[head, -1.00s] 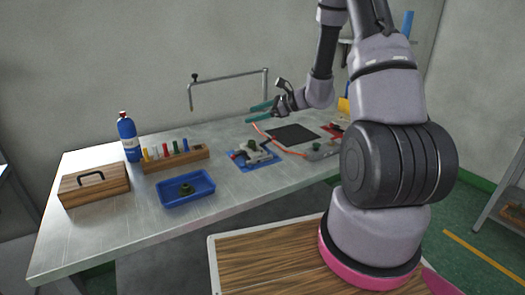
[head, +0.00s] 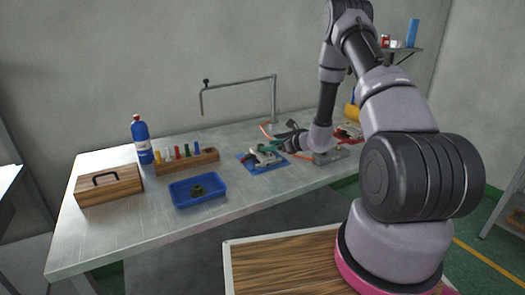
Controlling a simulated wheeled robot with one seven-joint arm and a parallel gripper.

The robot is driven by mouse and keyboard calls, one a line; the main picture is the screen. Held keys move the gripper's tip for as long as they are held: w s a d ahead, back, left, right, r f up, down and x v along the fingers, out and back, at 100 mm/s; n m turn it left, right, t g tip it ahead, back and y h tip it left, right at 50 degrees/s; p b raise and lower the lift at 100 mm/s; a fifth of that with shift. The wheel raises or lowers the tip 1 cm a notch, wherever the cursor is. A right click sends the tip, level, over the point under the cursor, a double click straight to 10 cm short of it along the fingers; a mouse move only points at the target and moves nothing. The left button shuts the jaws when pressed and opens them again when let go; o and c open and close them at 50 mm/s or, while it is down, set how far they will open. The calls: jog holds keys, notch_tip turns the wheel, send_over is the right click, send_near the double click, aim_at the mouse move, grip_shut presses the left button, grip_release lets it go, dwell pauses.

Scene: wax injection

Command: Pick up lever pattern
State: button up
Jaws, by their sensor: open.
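My gripper (head: 280,147) is open and low over the table, at the right edge of a grey metal mould (head: 262,155) on a blue mat (head: 248,164). Small green and reddish parts show at the mould, but I cannot tell which of them is the lever pattern. The gripper and wrist partly cover that spot, and I cannot tell whether the fingers touch anything. A dark green, round part (head: 198,190) lies in a blue tray (head: 182,203) left of the mould.
A wooden rack (head: 204,160) with coloured sticks, a blue bottle (head: 141,140) and a wooden box (head: 108,187) stand to the left. A bent metal rod (head: 240,80) rises behind. A grey tool (head: 330,156) lies right of my gripper. The front left of the table is clear.

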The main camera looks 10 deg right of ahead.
jog(key=x, duration=0.3)
jog(key=shift+w+a+f, duration=0.1)
jog(key=shift+w+f, duration=0.05)
jog(key=shift+w, duration=0.15)
grip_shut()
